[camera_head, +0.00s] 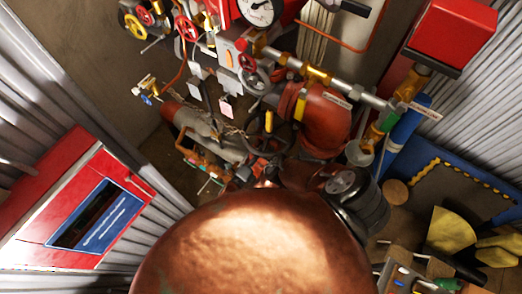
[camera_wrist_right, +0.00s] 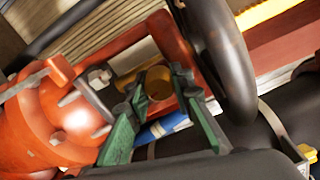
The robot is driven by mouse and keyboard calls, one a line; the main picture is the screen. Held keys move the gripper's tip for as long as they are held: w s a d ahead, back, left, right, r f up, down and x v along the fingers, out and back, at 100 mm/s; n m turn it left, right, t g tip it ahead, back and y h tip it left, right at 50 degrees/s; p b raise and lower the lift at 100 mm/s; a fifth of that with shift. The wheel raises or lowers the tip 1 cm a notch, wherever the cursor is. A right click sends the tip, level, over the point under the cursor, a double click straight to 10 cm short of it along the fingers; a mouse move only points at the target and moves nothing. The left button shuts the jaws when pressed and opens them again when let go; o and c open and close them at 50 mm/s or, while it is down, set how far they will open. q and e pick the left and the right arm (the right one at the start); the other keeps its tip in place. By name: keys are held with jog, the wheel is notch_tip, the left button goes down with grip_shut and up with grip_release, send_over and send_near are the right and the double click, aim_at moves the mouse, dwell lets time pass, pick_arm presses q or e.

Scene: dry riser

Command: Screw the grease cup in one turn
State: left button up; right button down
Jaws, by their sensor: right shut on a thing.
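The grease cup (camera_wrist_right: 158,80) is a small brass-coloured round cup, in the middle of the right wrist view. My right gripper (camera_wrist_right: 157,96) has its two green-padded fingers on either side of the cup and is shut on it. The cup sits beside the red valve frame, its lower part and thread hidden by the fingers and frame. In the head view I cannot pick out the cup among the crowded pipework. My left gripper does not show in either view.
A black handwheel (camera_wrist_right: 228,55) stands close to the right of the fingers. A red flanged body (camera_wrist_right: 75,115) with bolts is close on the left. In the head view a large copper dome (camera_head: 250,245) covers the lower middle; yellow gloves (camera_head: 452,229) lie at right.

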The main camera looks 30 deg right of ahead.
jog(key=m, duration=0.5)
jog(key=shift+f+m, duration=0.1)
jog(key=shift+m, duration=0.2)
jog(key=m, duration=1.1)
jog(key=shift+f, duration=0.1)
jog(key=m+b, duration=0.1)
jog(key=m, duration=0.3)
jog(key=shift+w, duration=0.1)
jog(key=m+b, duration=0.1)
jog(key=m, duration=0.4)
jog(key=shift+a+b, duration=0.1)
jog(key=shift+b, duration=0.2)
jog(key=m+b, duration=0.1)
jog(key=m, duration=0.2)
jog(key=shift+m+b, duration=0.3)
jog(key=shift+b, duration=0.1)
jog(key=m+b, duration=0.3)
jog(key=m, duration=0.1)
jog(key=shift+m+b, duration=1.6)
jog(key=shift+m, duration=0.3)
jog(key=shift+r, duration=0.2)
